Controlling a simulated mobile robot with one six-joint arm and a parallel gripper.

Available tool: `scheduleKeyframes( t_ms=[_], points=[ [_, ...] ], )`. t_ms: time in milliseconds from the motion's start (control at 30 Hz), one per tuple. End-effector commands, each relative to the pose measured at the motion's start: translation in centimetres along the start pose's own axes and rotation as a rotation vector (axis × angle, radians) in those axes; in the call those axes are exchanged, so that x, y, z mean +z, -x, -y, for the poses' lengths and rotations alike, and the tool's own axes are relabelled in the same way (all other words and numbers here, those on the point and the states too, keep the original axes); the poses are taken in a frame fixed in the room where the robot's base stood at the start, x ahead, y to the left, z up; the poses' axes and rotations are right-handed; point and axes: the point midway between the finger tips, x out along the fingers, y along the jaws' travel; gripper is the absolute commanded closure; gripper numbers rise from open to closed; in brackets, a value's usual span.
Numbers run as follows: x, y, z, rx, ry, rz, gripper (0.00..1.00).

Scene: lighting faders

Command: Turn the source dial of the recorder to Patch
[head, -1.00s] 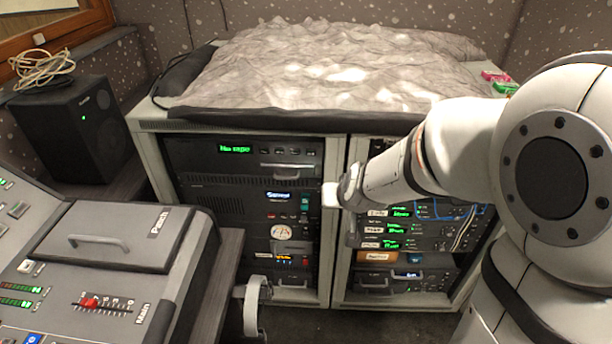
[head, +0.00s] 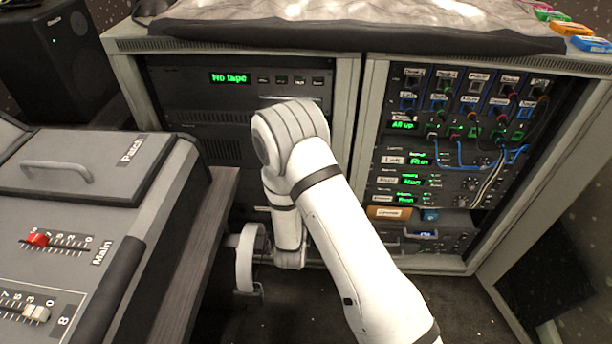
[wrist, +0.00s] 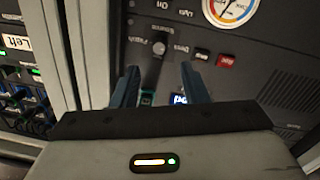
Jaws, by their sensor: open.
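In the wrist view the panel with the source dial (wrist: 152,66) fills most of the picture, its lettering turned over.
A round gauge (wrist: 231,9) and a red button (wrist: 226,61) sit right of the dial. A rack post (wrist: 82,55) stands close on its left. The mixing desk (head: 110,185) is at the left of the head view, with the patch rack (head: 465,110) at the right.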

Motion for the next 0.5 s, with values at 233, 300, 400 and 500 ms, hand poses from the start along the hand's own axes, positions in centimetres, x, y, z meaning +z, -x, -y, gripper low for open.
scheduleKeyframes(
  t_ms=[233, 300, 400, 500],
  points=[
    [0.1, -3.3, -0.1, 0.005, -0.001, -0.007, 0.60],
    [0.1, -4.5, -0.1, 0.006, 0.000, -0.006, 0.60],
    [0.1, -5.9, -0.1, 0.003, 0.000, -0.006, 0.60],
    [0.0, -7.0, -0.1, 0.004, 0.000, -0.005, 0.60]
  ],
)
